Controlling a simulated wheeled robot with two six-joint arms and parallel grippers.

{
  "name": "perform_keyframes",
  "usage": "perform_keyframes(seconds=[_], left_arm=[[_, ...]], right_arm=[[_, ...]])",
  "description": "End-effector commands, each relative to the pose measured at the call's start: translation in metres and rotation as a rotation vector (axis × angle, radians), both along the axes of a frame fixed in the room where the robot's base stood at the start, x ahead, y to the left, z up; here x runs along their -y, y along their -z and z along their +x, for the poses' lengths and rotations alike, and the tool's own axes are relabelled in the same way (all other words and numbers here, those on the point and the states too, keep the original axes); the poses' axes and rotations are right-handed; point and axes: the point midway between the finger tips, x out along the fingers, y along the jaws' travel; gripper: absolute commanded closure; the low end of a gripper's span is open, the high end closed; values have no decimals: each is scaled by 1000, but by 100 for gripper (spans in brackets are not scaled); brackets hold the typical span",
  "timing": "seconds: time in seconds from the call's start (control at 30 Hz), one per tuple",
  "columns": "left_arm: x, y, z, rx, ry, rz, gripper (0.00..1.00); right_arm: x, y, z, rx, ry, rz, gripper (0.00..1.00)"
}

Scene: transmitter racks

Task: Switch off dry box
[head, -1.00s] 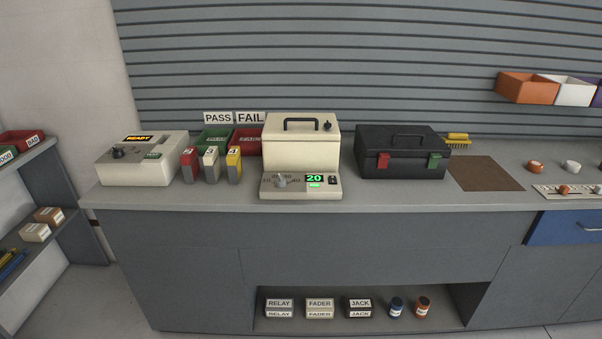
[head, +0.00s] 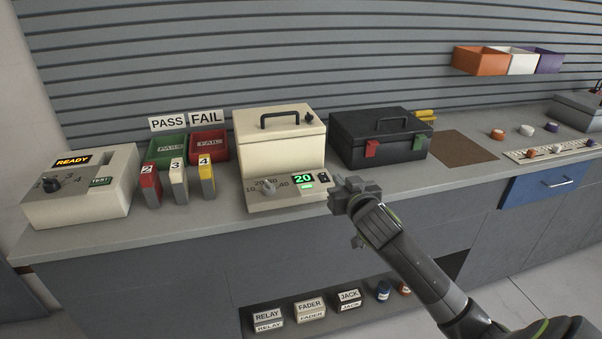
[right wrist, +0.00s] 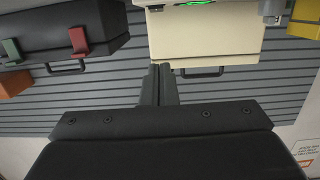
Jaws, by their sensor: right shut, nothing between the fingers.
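The cream dry box (head: 282,150) stands on the bench, its lid shut. Its front panel has a grey dial knob (head: 268,186), a lit green display (head: 303,179) reading 20, a small green lit patch below it, and a small black switch (head: 323,178) at the right end. The box also shows upside down in the right wrist view (right wrist: 205,40). My right gripper (head: 340,186) is shut and empty, just right of the panel's switch end; contact cannot be told. Its closed fingers also show in the right wrist view (right wrist: 157,85). My left gripper is out of view.
A black case (head: 378,140) stands just behind and right of my right gripper. Left of the dry box are several numbered blocks (head: 178,180), PASS and FAIL bins (head: 207,145), and a tester (head: 80,188) reading READY. A brown mat (head: 462,146) lies farther right.

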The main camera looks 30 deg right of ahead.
Motion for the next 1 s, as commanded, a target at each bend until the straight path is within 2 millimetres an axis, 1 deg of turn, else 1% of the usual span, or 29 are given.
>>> perform_keyframes(seconds=[0.03,0.13,0.4,0.53,0.67,1.0], left_arm=[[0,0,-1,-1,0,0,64],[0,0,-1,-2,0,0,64],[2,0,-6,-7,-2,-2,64],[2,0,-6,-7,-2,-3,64],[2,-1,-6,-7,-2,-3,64],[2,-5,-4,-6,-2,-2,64]], right_arm=[[-1,-4,0,7,-2,0,100],[-2,-7,-1,11,-3,0,100],[-1,-6,0,10,-3,1,100],[0,-5,6,10,-1,2,100],[4,-3,21,10,-1,3,100],[16,3,72,10,-1,3,100]])
